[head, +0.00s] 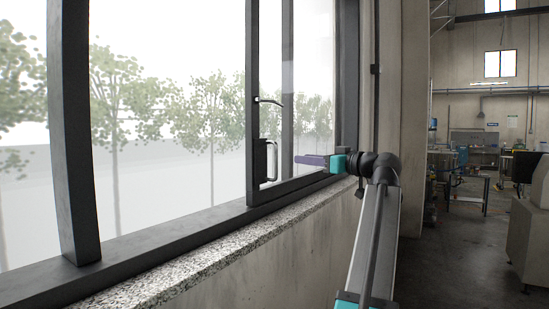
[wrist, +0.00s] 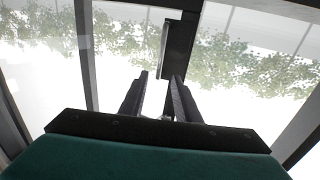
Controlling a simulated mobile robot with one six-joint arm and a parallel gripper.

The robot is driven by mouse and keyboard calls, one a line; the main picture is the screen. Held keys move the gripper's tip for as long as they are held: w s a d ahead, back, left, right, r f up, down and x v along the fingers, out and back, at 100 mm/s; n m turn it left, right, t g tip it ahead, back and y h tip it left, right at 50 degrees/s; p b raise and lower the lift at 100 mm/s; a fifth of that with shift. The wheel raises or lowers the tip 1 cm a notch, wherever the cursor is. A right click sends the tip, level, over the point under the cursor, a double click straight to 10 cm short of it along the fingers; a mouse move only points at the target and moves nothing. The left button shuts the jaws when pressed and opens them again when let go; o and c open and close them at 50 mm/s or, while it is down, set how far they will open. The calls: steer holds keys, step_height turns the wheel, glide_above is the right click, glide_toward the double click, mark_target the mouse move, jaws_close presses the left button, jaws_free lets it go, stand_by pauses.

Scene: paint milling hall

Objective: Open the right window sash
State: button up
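The right window sash (head: 258,60) is a tall dark-framed glass panel at the middle of the head view. A lever handle (head: 268,101) sits on its left stile and lies roughly level. Below it is a pale upright pull handle (head: 272,160). My gripper (head: 302,160) is to the right of the pull handle, fingers pointing left, with a visible gap to it in the picture. In the wrist view my gripper (wrist: 160,75) has its two dark fingers apart, empty. A light bar handle (wrist: 165,48) on the dark stile (wrist: 181,45) shows beyond the fingertips. I cannot tell whether the sash is slightly ajar.
A speckled stone sill (head: 190,262) runs below the window. A dark mullion (head: 75,130) stands at left, and a dark upright post (head: 287,80) shows through the sash glass. A concrete wall (head: 403,100) is right of the window. Open floor (head: 450,260) lies farther right.

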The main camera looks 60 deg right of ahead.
steer(key=shift+w, duration=0.15)
steer(key=p, duration=0.4)
glide_above(276, 176)
steer(key=shift+w+d, duration=0.2)
steer(key=shift+d, duration=0.1)
jaws_close()
